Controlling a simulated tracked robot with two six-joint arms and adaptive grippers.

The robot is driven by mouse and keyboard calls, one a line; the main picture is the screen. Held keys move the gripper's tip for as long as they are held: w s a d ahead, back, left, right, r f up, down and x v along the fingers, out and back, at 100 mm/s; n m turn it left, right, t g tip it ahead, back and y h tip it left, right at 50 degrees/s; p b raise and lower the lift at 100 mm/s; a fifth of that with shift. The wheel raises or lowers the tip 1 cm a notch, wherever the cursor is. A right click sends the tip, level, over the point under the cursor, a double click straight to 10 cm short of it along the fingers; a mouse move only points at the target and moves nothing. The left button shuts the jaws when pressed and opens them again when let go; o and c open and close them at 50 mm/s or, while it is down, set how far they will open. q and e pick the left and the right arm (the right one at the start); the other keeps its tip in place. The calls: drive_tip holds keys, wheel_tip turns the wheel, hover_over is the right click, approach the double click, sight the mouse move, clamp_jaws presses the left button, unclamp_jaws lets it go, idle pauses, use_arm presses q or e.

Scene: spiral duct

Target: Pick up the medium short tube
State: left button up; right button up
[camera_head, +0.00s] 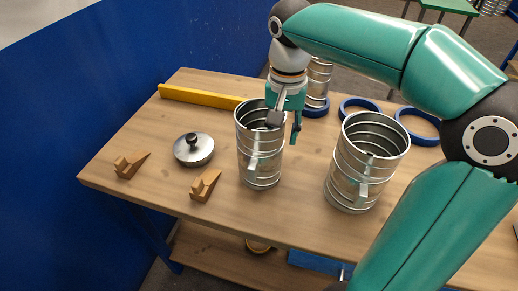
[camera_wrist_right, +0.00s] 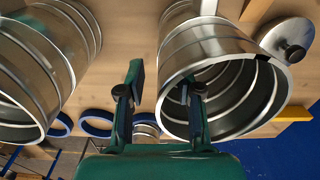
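A ribbed silver tube (camera_head: 262,165), likely the medium short tube, stands upright near the middle of the table. My right gripper (camera_head: 286,127) is over its right rim with the fingers spread. In the right wrist view, the gripper (camera_wrist_right: 163,85) has one finger in the opening of this tube (camera_wrist_right: 208,47) and the other outside its wall. I cannot tell whether either finger touches the wall. A wider tube (camera_head: 350,185) stands to the right, and it also shows at the left of the wrist view (camera_wrist_right: 45,55). A narrower tube (camera_head: 319,75) stands behind the gripper, partly hidden. My left gripper is out of view.
A lid with a black knob (camera_head: 194,150) and two wooden wedges (camera_head: 131,165) (camera_head: 205,186) lie left of the middle tube. A yellow bar (camera_head: 200,96) lies at the back edge. Blue rings (camera_head: 418,125) lie behind the wider tube. A blue wall (camera_head: 120,70) rises at left.

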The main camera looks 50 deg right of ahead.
drive_tip(key=shift+c, duration=0.2)
clamp_jaws()
drive_tip(key=shift+r, duration=0.15)
idle(0.3)
